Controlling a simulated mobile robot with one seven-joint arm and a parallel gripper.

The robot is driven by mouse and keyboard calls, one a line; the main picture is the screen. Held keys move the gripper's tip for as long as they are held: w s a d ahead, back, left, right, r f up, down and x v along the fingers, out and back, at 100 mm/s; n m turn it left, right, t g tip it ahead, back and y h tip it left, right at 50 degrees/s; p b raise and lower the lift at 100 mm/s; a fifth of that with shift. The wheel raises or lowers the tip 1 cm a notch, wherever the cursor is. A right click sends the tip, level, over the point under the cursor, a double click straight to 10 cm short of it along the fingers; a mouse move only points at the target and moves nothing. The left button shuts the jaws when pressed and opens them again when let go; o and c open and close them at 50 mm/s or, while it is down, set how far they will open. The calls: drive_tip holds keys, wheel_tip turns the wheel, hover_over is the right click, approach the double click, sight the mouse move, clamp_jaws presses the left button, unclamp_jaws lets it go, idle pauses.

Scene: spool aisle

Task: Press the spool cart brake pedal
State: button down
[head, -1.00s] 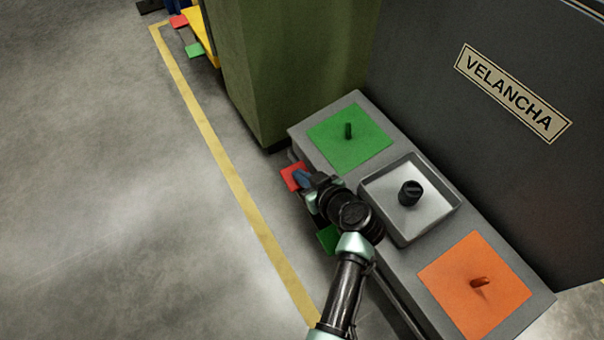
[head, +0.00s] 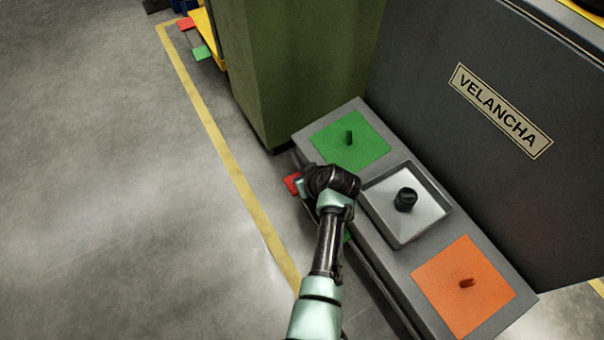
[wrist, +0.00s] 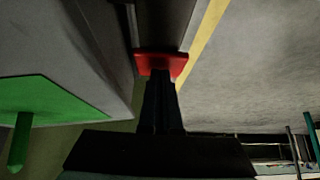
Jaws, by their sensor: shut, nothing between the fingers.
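A red pedal (head: 292,184) sticks out low from the near long side of the grey cart (head: 388,262), close to its far-left end. It also shows in the wrist view (wrist: 162,64), straight ahead of the fingers. A green pedal (head: 347,236) is on the same side, mostly hidden behind my arm. My gripper (wrist: 161,84) is shut and empty, its fingertips at the red pedal's edge in the picture. I cannot tell whether they touch it. In the head view my wrist hides the fingers and part of the red pedal.
The cart top bears a green pad (head: 366,151) with a peg, a tray (head: 440,228) with a black knob and an orange pad (head: 440,297). A green cabinet (head: 300,60) and a dark VELANCHA panel (head: 440,130) stand behind. Floor left of the yellow line (head: 222,150) is clear.

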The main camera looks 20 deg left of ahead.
sight(310, 201)
drive_tip(key=shift+w+a+f, duration=0.2)
drive_tip(key=shift+f, duration=0.1)
drive_tip(key=shift+w+a+f+g+h, duration=0.1)
drive_tip(key=shift+f+g+h, duration=0.25)
drive_tip(key=shift+g+h, duration=0.2)
drive_tip(key=shift+f, duration=0.1)
drive_tip(key=p+v, duration=1)
drive_tip(key=v, duration=0.3)
idle(0.4)
